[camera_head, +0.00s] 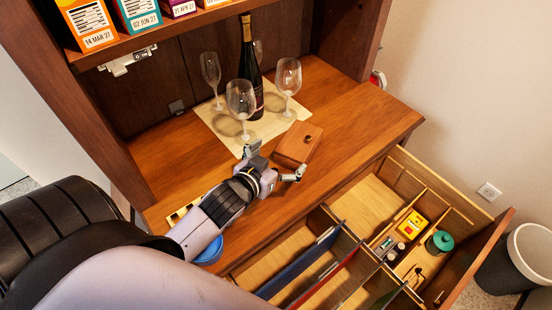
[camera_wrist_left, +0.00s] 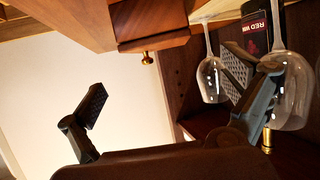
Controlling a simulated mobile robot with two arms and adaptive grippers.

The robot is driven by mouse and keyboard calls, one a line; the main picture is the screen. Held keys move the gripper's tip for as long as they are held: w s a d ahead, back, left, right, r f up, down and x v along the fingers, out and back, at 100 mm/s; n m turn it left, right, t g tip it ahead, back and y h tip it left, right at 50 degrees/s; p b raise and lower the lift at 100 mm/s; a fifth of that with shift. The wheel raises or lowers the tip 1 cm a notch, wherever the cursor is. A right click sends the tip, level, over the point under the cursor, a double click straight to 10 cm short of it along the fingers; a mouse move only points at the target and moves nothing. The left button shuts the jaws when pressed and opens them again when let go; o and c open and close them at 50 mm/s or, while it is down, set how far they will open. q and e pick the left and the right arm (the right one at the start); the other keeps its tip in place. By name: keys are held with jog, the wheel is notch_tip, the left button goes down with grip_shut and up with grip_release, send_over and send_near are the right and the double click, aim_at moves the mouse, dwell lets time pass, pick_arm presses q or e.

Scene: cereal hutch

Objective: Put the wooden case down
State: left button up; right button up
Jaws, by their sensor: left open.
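The wooden case (camera_head: 298,143) is a small reddish-brown box with a small round knob. It rests on the hutch counter, just right of the placemat in the head view. In the left wrist view the wooden case (camera_wrist_left: 150,22) is at the top, with its brass knob toward the gripper. My left gripper (camera_head: 276,163) is open and empty beside the case, its fingers spread and apart from it. Its two fingers also show in the left wrist view (camera_wrist_left: 165,90), with clear space between them. My right gripper is in neither view.
A dark wine bottle (camera_head: 249,62) and several wine glasses (camera_head: 241,99) stand on a pale placemat (camera_head: 225,125) behind the gripper. An open divided drawer (camera_head: 370,205) juts out below the counter. A blue bowl (camera_head: 209,251) is beside my left arm. The counter's right end is clear.

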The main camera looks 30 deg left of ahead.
pick_arm(q)
jog(key=shift+o, duration=0.2)
jog(key=shift+s+r, duration=0.35)
jog(key=shift+s, duration=0.25)
jog(key=w+d+r+m+t+h+b, duration=0.1)
jog(key=w+d+r+m+t+h, duration=0.3)
jog(key=r, duration=0.4)
jog(key=w+d+r+m+t+h, duration=0.35)
jog(key=w+d+r+m, duration=0.2)
jog(key=r, duration=0.25)
jog(key=s+d+r+m+g+h+b, duration=0.1)
jog(key=s+d+r+m+g+h, duration=0.1)
jog(key=d+m+g+h, duration=0.65)
jog(key=s+d+r+m+g+h, duration=0.15)
jog(key=d+m+g+h, duration=0.4)
jog(key=m, duration=0.55)
jog(key=m+g+y+b, duration=0.3)
jog(key=m+g+y, duration=0.4)
jog(key=y, duration=1.4)
send_over(300, 139)
notch_tip(300, 139, down, 9)
notch_tip(300, 139, down, 12)
jog(key=shift+r+p, duration=0.15)
jog(key=shift+p, duration=0.45)
notch_tip(300, 139, down, 6)
jog(key=shift+r+p, duration=0.15)
jog(key=shift+p, duration=0.3)
